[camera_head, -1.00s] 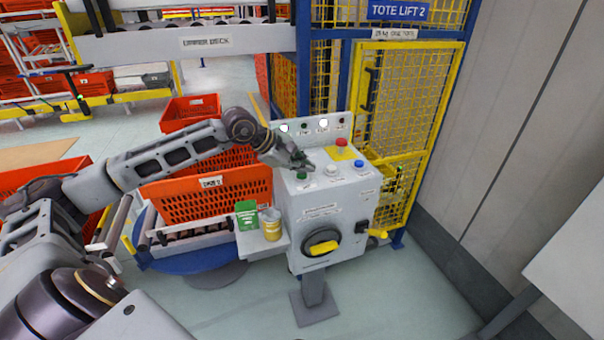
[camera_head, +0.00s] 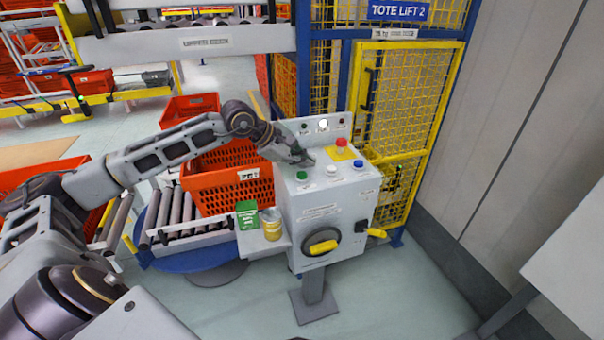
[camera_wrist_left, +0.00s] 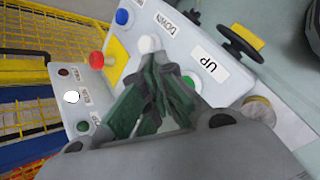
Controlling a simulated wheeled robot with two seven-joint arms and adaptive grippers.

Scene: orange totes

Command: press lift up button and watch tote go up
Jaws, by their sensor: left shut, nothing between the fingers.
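The control box (camera_head: 325,210) stands on a post right of the conveyor. On its sloped top are a green button (camera_head: 302,175), a white button (camera_head: 331,169), a blue button (camera_head: 358,164) and a red button (camera_head: 341,143) on a yellow plate. In the left wrist view the green button (camera_wrist_left: 188,83) lies beside the "UP" label (camera_wrist_left: 209,65), partly behind the fingers. My left gripper (camera_head: 308,161) is shut and empty, just above the panel behind the green button; contact cannot be told. An orange tote (camera_head: 228,188) is on the conveyor beside the box. My right gripper is out of view.
A lamp strip (camera_head: 325,126) at the box's back has one lit white lamp. A small shelf left of the box holds a green carton (camera_head: 247,214) and a yellow tin (camera_head: 271,224). A yellow mesh gate (camera_head: 402,130) stands behind, a grey wall (camera_head: 530,130) right.

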